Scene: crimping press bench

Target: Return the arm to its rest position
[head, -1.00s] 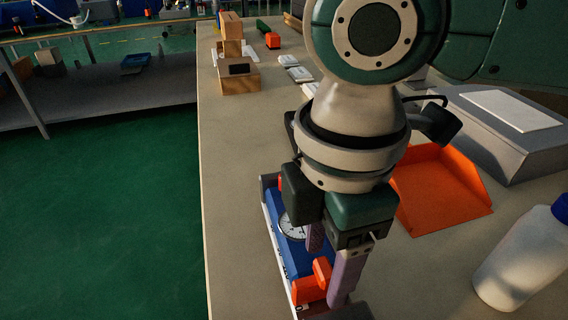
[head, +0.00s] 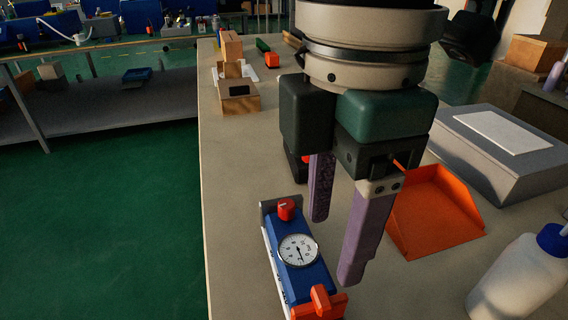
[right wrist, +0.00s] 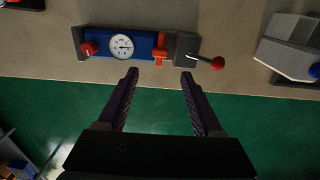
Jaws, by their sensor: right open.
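My right gripper (head: 335,245) is open and empty, its two purple fingers pointing down in the head view. It is above the bench, just right of and higher than a blue crimping press (head: 300,268) with a white dial gauge, a red knob and an orange part. In the right wrist view the open fingers (right wrist: 160,75) stand apart below the press (right wrist: 138,44), with nothing between them. There the press also shows a lever with a red ball at its right end. My left gripper does not show in either view.
An orange tray (head: 437,212) and a grey box (head: 500,160) with a pale top lie right of the gripper. A white bottle (head: 518,282) with a blue cap stands at front right. Wooden blocks (head: 240,97) stand farther back. Green floor (head: 100,220) lies left of the bench edge.

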